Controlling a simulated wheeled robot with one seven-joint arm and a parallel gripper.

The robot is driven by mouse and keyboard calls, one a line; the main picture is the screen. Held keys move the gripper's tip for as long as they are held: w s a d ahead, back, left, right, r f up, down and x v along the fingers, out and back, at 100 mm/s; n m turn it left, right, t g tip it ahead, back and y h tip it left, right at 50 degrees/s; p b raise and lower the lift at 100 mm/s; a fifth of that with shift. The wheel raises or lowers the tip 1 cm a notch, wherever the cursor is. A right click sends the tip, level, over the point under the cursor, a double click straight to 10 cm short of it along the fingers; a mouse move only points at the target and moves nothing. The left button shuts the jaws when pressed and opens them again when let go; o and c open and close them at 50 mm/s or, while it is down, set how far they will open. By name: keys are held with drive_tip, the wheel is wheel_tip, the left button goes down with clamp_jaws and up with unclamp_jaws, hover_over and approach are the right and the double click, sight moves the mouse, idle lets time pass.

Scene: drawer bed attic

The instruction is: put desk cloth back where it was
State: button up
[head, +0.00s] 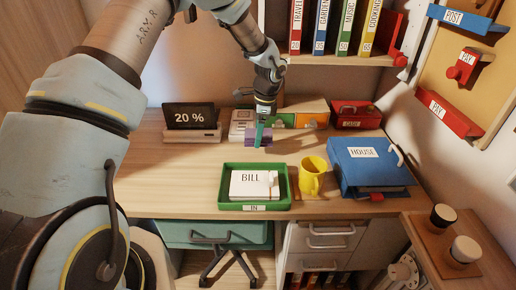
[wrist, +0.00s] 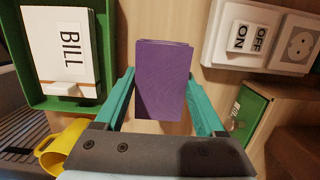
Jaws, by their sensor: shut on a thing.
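The desk cloth is a purple folded block (head: 252,140), held just above the back middle of the wooden desk. In the wrist view the purple cloth (wrist: 163,90) sits between two teal fingers. My gripper (head: 259,131) points down and is shut on it; it also shows in the wrist view (wrist: 161,98). Whether the cloth's underside touches the desk cannot be told.
A green tray (head: 226,199) with BILL papers (head: 254,184) and a yellow mug (head: 312,176) stand in front. A blue HOUSE binder (head: 365,170) is right. A 20% display (head: 190,117), white switch box (head: 240,120) and red box (head: 355,115) line the back. The desk's left is clear.

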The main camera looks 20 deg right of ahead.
sight(258, 155)
drive_tip(key=shift+f+p, duration=0.6)
drive_tip(key=shift+f, duration=2.2)
drive_tip(key=shift+f, duration=0.15)
drive_tip(key=o, duration=1.4)
